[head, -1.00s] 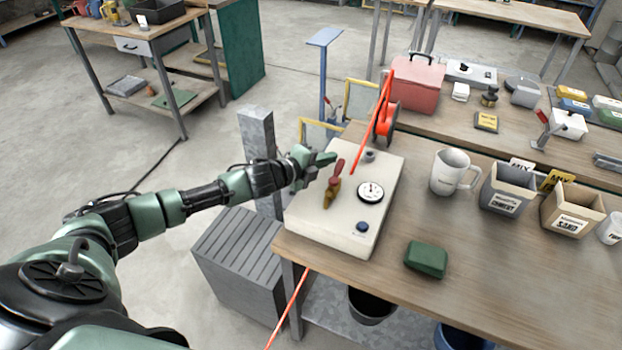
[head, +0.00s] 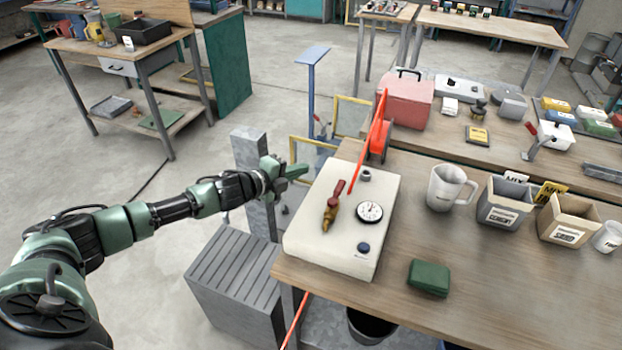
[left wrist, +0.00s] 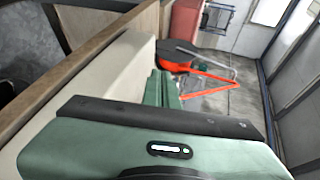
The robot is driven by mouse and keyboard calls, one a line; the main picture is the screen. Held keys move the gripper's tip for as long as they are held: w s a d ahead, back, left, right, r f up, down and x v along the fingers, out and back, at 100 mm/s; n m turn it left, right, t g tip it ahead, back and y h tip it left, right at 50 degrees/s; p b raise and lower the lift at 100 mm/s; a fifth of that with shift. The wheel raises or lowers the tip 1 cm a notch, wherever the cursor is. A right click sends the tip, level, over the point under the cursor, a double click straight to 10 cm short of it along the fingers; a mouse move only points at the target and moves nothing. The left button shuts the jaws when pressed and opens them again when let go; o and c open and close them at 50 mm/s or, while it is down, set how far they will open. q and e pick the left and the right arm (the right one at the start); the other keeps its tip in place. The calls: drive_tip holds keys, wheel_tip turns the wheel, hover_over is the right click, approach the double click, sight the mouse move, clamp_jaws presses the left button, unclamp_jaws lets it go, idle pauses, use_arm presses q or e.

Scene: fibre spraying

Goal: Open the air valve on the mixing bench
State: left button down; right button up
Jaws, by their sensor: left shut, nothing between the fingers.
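The air valve (head: 332,211) stands on the cream box at the near left of the mixing bench. It has a brass body and a red lever (head: 338,188), which points up and slightly right in the head view, roughly in line with the body. A round white gauge (head: 369,211) and a dark blue knob (head: 363,248) are beside it. My left gripper (head: 298,170) is shut and empty, off the box's left back edge and apart from the lever. Its green fingers (left wrist: 160,88) show beside the box in the left wrist view; the valve does not. My right gripper is not in view.
A red hose reel (head: 379,142) stands behind the box. The wooden bench (head: 470,265) holds a green block (head: 429,278), a white mug (head: 449,188) and labelled bins (head: 503,203). A grey post (head: 254,180) and ribbed grey block (head: 233,277) stand left of the bench.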

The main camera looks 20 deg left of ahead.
use_arm(q)
drive_tip(key=a+r+b, duration=0.1)
drive_tip(key=a+r, duration=0.1)
drive_tip(key=a, duration=0.4)
drive_tip(key=shift+s+r, duration=0.15)
drive_tip(key=shift+s, duration=0.15)
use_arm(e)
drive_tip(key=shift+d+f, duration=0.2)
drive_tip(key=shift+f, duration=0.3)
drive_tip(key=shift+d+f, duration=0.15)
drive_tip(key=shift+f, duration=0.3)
use_arm(q)
drive_tip(key=shift+d, duration=0.15)
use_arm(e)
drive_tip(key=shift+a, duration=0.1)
